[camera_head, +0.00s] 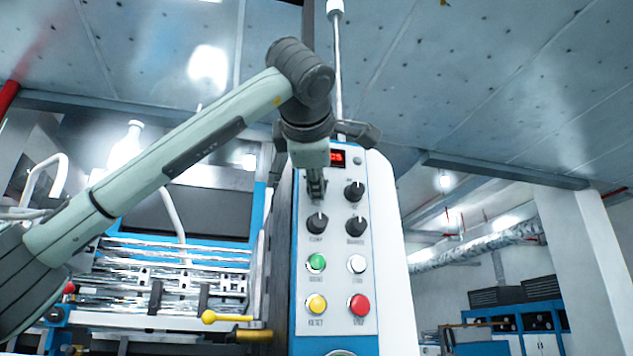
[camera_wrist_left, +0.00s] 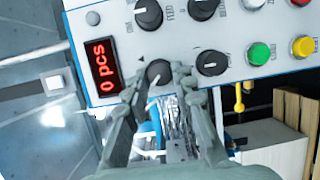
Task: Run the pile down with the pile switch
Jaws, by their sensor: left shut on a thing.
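The control panel (camera_head: 336,265) is a pale upright face with black knobs and coloured buttons. My left gripper (camera_head: 316,190) is at its upper left knob, below the red display (camera_head: 337,158). In the left wrist view my left gripper (camera_wrist_left: 157,84) has its fingers on either side of this black knob (camera_wrist_left: 158,72) and is shut on it. The gripper hides this knob in the head view. I cannot read its label, so I cannot tell from lettering whether it is the pile switch. My right gripper is not in view.
Close by are a lower left knob (camera_head: 317,223) and two right-hand knobs (camera_head: 354,190). Green (camera_head: 316,262), white (camera_head: 357,264), yellow (camera_head: 317,304) and red (camera_head: 359,305) buttons sit below. Machine rollers (camera_head: 180,270) lie left of the panel.

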